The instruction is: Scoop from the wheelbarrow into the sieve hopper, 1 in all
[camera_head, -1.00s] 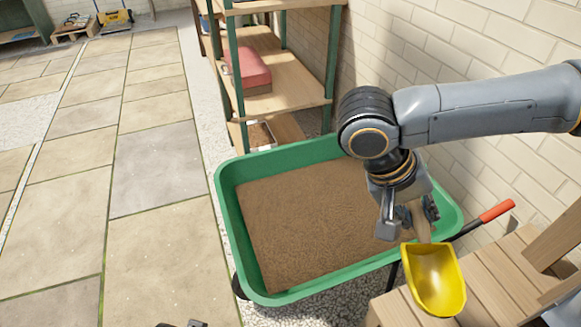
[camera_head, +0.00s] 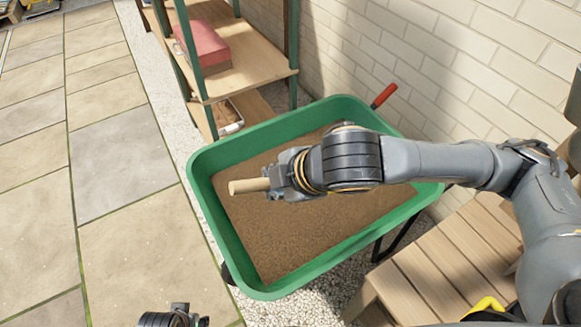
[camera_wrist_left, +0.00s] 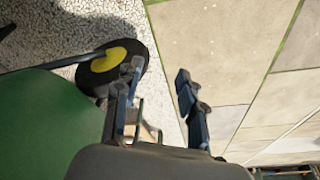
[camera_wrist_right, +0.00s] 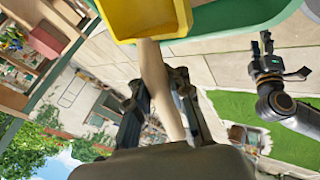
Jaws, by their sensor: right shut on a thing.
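The green wheelbarrow (camera_head: 203,215) is filled with brown gravel (camera_head: 265,235). My right gripper (camera_head: 275,182) is above it, shut on the scoop's pale wooden handle (camera_head: 247,186). In the right wrist view, the handle (camera_wrist_right: 158,85) lies between the fingers, and the yellow scoop (camera_wrist_right: 145,15) is near the green rim. The scoop's bowl is hidden in the head view, so its load cannot be seen. My left gripper (camera_wrist_left: 155,100) is open and empty beside the wheelbarrow; it shows at the head view's bottom edge (camera_head: 176,318). I cannot make out the sieve hopper.
A wooden slatted bench (camera_head: 440,265) stands right of the wheelbarrow, with an unclear yellow edge (camera_head: 487,304) at its near end. A shelf (camera_head: 250,75) with a red-topped stack (camera_head: 203,45) stands behind. A brick wall (camera_head: 430,80) bounds the right. Paving at left is clear.

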